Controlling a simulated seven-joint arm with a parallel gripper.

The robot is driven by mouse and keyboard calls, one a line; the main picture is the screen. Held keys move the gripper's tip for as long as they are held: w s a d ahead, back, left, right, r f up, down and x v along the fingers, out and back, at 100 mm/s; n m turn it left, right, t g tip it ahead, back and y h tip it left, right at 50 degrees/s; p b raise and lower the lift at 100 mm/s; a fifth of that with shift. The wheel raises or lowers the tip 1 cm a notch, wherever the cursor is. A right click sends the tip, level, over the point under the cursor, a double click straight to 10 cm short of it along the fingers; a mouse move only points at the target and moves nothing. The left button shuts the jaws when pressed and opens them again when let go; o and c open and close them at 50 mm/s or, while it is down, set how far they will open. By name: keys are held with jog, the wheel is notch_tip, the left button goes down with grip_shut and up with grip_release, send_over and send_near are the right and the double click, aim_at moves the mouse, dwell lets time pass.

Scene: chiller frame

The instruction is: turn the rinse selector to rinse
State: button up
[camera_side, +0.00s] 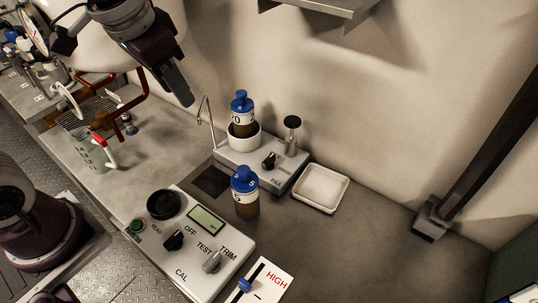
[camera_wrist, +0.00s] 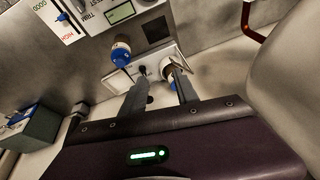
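The rinse selector appears to be the black knob (camera_side: 270,160) on the grey rinse box (camera_side: 285,177). The word near it looks like FILL; its pointer's exact setting is too small to read. In the wrist view a small dark knob (camera_wrist: 143,71) shows on the box, close to the left fingertip in the picture. My gripper (camera_side: 184,98) is up and to the left of the box in the side view, well clear of it. In the wrist view my gripper (camera_wrist: 159,78) has its two fingers apart with nothing held between them.
A blue-capped bottle (camera_side: 242,122) stands in a white cup on the box, beside a thin spout (camera_side: 207,118) and a black-topped post (camera_side: 291,138). Another blue-capped bottle (camera_side: 245,204) stands in front. A white tray (camera_side: 321,188) lies right, a control panel (camera_side: 190,248) front left.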

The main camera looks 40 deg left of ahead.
jog(key=w+d+f+m+g, duration=0.1)
jog(key=w+d+f, duration=0.3)
jog(key=w+f, duration=0.55)
jog(key=n+g, duration=0.2)
jog(key=g, duration=0.1)
send_over(269, 158)
jog(key=shift+h, duration=0.4)
notch_tip(269, 158, down, 9)
jog(key=shift+s+f, duration=0.1)
jog(key=shift+f, duration=0.05)
jog(key=shift+f+n, duration=0.25)
jog(key=shift+n, duration=0.05)
notch_tip(269, 158, down, 7)
jog(key=shift+r, duration=0.1)
grip_shut()
